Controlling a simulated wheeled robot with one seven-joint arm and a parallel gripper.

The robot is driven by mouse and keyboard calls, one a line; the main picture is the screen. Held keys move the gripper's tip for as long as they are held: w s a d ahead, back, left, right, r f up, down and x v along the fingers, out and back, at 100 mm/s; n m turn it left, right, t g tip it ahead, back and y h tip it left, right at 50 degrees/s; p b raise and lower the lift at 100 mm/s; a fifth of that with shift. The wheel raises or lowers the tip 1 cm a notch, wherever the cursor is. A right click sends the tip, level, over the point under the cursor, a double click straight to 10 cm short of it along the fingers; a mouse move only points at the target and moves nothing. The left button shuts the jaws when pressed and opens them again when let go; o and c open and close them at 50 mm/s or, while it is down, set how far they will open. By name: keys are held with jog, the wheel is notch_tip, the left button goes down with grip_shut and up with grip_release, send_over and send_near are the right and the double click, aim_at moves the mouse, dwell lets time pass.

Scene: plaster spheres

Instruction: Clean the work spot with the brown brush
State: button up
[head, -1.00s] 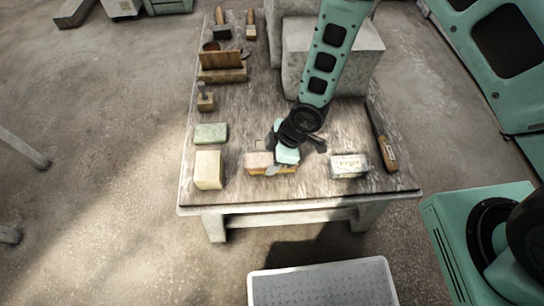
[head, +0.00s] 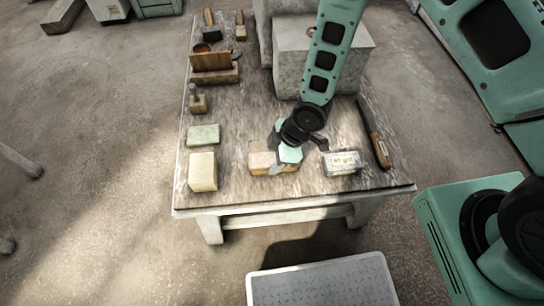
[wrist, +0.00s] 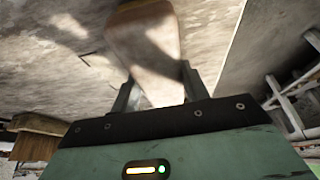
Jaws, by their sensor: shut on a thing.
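My gripper (head: 286,162) is low over the front middle of the worktable (head: 230,198). It is shut on a brown, rounded piece that looks like the brown brush (wrist: 145,40); in the wrist view this lies between the two fingers, with a bright patch on it. In the head view the tan and orange-brown piece (head: 262,166) at the gripper is partly covered by it. I cannot make out bristles, nor whether it touches the tabletop. No marked work spot stands out.
A cream block (head: 203,172) and a green block (head: 203,136) lie to the left. A labelled pale block (head: 343,163) and a wooden-handled tool (head: 380,148) lie to the right. Large grey blocks (head: 322,60) stand behind. Two wooden-handled tools (head: 211,30) are at the back left.

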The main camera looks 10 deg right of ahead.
aim_at(258, 160)
jog(key=shift+w+a+b, duration=0.1)
jog(key=shift+a+b, duration=0.2)
jog(key=shift+a, duration=1.9)
jog(key=shift+d+p, duration=0.3)
jog(key=shift+d, duration=1.9)
jog(key=shift+a+b, duration=0.3)
jog(key=shift+a, duration=1.95)
